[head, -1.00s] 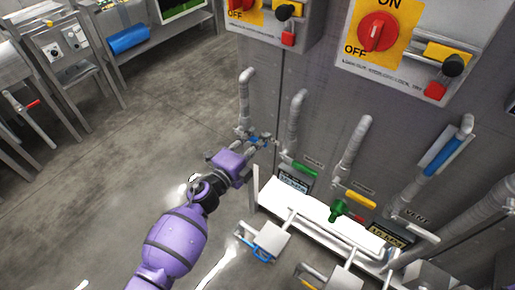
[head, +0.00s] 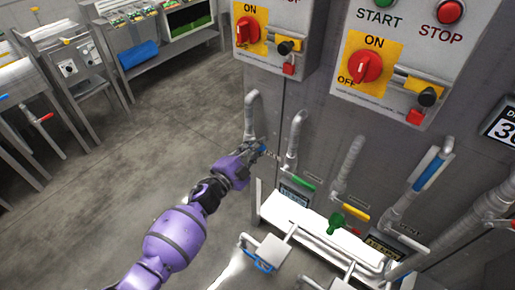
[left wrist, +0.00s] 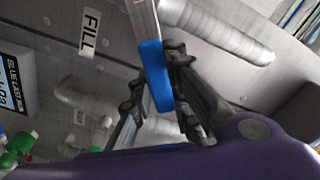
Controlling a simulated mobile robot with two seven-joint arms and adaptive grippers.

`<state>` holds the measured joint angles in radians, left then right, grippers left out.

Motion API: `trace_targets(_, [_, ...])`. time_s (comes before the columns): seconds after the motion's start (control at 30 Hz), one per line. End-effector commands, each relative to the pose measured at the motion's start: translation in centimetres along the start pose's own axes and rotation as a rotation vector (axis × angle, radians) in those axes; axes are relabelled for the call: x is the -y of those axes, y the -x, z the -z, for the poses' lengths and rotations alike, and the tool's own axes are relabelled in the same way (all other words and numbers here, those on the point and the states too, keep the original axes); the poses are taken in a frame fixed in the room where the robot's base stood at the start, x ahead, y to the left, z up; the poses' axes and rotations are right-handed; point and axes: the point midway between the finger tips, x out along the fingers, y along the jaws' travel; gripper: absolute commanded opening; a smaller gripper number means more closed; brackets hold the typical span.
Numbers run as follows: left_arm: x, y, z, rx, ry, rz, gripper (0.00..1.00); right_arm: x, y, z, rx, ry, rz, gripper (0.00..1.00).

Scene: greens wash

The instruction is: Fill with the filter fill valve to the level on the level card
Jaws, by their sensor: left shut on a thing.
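The fill valve's blue lever (left wrist: 155,75) is in the middle of the left wrist view, close to a wall label reading FILL (left wrist: 90,32). My left gripper (left wrist: 160,95) is shut on this lever, with dark fingers on both sides of it. In the head view the left gripper (head: 262,151) is at the pipe by the wall, and only a little blue of the lever shows. A card with a pale blue panel (head: 295,194) is on the wall below; its figures are too small to read. My right gripper is not in view.
Pipes with a green lever (head: 302,181), a yellow lever (head: 356,212) and a blue lever (head: 428,174) stand to the right. A white trough (head: 310,222) lies below them. Switch boxes (head: 385,65) hang above. Open floor lies left, before steel benches (head: 165,55).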

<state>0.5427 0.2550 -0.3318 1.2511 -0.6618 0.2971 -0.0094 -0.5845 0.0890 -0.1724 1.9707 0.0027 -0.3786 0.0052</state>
Motion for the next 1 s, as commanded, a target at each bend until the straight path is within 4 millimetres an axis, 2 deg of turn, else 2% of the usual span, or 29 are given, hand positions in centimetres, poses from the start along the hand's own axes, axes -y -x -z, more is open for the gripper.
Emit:
trace_targets(0.27, [0.0, 0.0, 0.0, -0.001, 0.001, 0.0, 0.0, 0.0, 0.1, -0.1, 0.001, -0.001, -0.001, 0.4])
trace_targets(0.3, [0.0, 0.0, 0.0, -0.001, 0.0, 0.0, 0.18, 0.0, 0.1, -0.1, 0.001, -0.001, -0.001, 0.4])
trace_targets(0.43, [0.0, 0.0, 0.0, 0.0, 0.0, 0.0, 0.36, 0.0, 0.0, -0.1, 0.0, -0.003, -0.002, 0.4])
trace_targets(0.77, [0.0, 0.2, 0.0, 0.001, 0.0, 0.0, 0.36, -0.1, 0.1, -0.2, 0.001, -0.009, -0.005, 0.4])
trace_targets(0.87, [-0.1, 1.0, -0.1, 0.002, 0.0, -0.001, 0.36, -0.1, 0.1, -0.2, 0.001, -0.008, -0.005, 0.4])
trace_targets(1.0, [-0.1, 3.5, -0.2, 0.003, 0.0, -0.001, 0.36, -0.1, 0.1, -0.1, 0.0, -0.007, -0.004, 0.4])
